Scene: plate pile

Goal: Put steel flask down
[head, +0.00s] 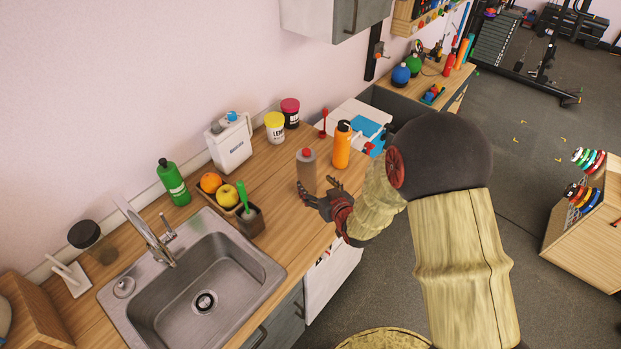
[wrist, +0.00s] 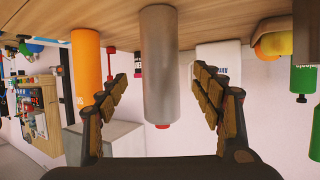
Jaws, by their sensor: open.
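The steel flask (head: 306,172), a grey cylinder with a red cap, stands upright on the wooden counter (head: 285,220). My gripper (head: 320,192) is at the flask's near side, low over the counter. In the wrist view, which is upside down, the flask (wrist: 159,65) shows between the two spread fingers of my gripper (wrist: 160,80), with a gap on each side. The fingers are open and do not touch it. The flask's base meets the wooden surface at the top of that view.
An orange bottle (head: 342,146) stands close to the right of the flask. A tray with fruit (head: 210,182), a dark holder with a green brush (head: 249,219) and the sink (head: 205,285) are to the left. Yellow-lidded (head: 274,127) and dark red-lidded tubs (head: 290,112) stand behind.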

